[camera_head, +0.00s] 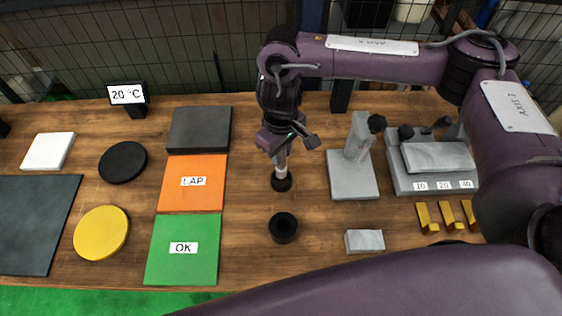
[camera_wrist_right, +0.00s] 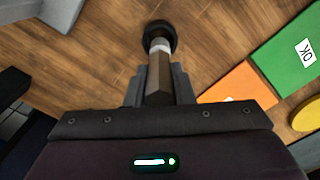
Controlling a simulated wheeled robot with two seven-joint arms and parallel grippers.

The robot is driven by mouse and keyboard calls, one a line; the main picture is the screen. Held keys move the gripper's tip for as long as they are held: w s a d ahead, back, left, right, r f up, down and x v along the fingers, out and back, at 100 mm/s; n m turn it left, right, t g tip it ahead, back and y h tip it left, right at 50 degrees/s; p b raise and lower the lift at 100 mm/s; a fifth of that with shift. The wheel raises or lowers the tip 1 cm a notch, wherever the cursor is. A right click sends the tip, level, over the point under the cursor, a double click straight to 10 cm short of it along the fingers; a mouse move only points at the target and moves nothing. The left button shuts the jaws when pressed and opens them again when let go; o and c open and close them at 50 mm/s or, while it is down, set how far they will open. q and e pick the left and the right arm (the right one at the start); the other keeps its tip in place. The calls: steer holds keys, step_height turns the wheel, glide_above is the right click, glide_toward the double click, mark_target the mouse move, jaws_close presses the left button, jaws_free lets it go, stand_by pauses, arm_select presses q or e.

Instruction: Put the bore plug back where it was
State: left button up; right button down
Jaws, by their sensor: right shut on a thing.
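My right gripper (camera_head: 279,150) is shut on the bore plug (camera_head: 281,170) and points down over the middle of the bench. The plug has a brown handle, a pale collar and a dark lower end, and looks upright. In the right wrist view the handle (camera_wrist_right: 160,78) runs out from between the fingers towards a round black shape (camera_wrist_right: 160,38). I cannot tell there whether this is the plug's end or a ring behind it. A black ring (camera_head: 284,227) with a dark hole stands on the bench, nearer than the plug and apart from it in the head view. My left gripper is out of view.
Right of the plug stand a grey gauge stand (camera_head: 353,185) and a grey block holder (camera_head: 432,184), with a small grey block (camera_head: 364,240) and brass pieces (camera_head: 426,217) nearer. An orange LAP mat (camera_head: 193,198) and green OK mat (camera_head: 183,265) lie left. Bare wood surrounds the ring.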

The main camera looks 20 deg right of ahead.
mark_target(282, 163)
steer(key=shift+f, duration=0.3)
step_height(282, 163, down, 3)
steer(key=shift+f+b, duration=0.2)
steer(key=shift+b, duration=0.25)
steer(key=shift+f, duration=0.2)
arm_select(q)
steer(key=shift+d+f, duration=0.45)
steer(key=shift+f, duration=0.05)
arm_select(e)
steer(key=c, duration=1.3)
jaws_free()
steer(key=shift+f, duration=0.1)
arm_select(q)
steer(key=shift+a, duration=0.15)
arm_select(e)
steer(key=shift+o, duration=0.2)
